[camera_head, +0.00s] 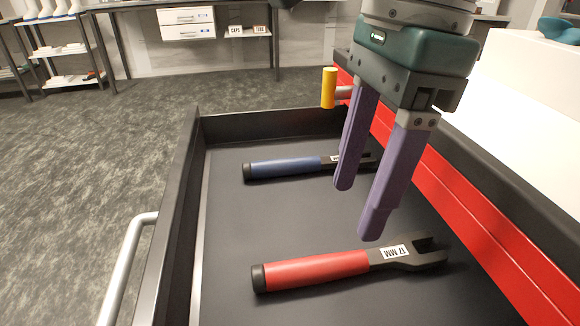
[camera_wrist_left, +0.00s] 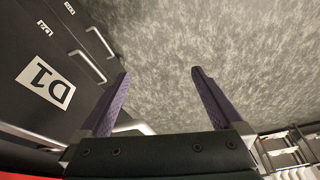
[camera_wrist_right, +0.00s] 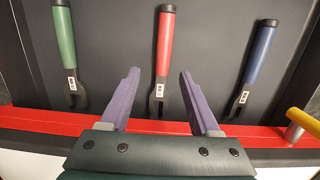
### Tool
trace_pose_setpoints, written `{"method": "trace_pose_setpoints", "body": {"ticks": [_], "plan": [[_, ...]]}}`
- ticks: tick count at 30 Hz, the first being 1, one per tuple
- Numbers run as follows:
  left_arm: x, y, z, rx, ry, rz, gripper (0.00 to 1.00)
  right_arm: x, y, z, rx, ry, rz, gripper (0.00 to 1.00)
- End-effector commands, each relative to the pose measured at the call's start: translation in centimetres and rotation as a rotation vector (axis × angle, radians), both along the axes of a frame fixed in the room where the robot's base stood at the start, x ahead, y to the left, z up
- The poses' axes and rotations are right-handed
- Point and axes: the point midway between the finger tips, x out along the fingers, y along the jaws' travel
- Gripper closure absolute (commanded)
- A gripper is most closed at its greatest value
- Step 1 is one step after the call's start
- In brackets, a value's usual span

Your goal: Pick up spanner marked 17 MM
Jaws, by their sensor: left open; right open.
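The spanner marked 17 MM (camera_head: 315,270) has a red handle and a dark open-ended head with a white label. It lies flat in the open drawer (camera_head: 235,225). My right gripper (camera_head: 358,212) is open and empty above the drawer, fingers pointing down, between the red spanner and a blue-handled spanner (camera_head: 285,168) in the head view. In the right wrist view the red spanner (camera_wrist_right: 165,45) appears between the two fingers, below them and apart. My left gripper (camera_wrist_left: 160,73) is open and empty over the floor beside the drawer fronts, outside the head view.
A green-handled spanner (camera_wrist_right: 65,40) also lies in the drawer. The drawer's raised side walls and a red ledge (camera_head: 480,215) border the space. A yellow-capped post (camera_head: 329,88) stands at the ledge near the right gripper. A drawer front marked D1 (camera_wrist_left: 45,83) is near the left gripper.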

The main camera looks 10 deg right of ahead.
Motion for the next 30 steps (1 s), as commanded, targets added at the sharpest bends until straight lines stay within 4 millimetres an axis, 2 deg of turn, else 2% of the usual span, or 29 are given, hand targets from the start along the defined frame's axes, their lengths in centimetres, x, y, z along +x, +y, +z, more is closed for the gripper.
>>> {"method": "trace_pose_setpoints", "body": {"ticks": [1, 2, 5, 24, 30], "plan": [[0.0, 0.0, -0.8, 0.001, -0.001, 0.0, 0.0, 0.6, -1.5, -0.5, -0.063, -0.015, -0.006, 0.37], [0.0, 0.0, -0.9, 0.001, -0.001, 0.0, 0.0, 0.8, -2.2, -0.5, -0.092, -0.019, -0.007, 0.37], [0.0, 0.0, -0.9, 0.001, -0.001, 0.0, 0.0, 1.0, -3.3, -0.9, -0.137, -0.022, -0.01, 0.37], [0.1, 0.1, -1.8, 0.001, -0.003, 0.001, 0.0, 0.5, -3.4, -9.7, -0.132, -0.02, -0.01, 0.37], [0.1, 0.1, -1.7, 0.001, -0.003, 0.001, 0.0, 0.5, -3.4, -10.2, -0.132, -0.023, -0.009, 0.37]]}}
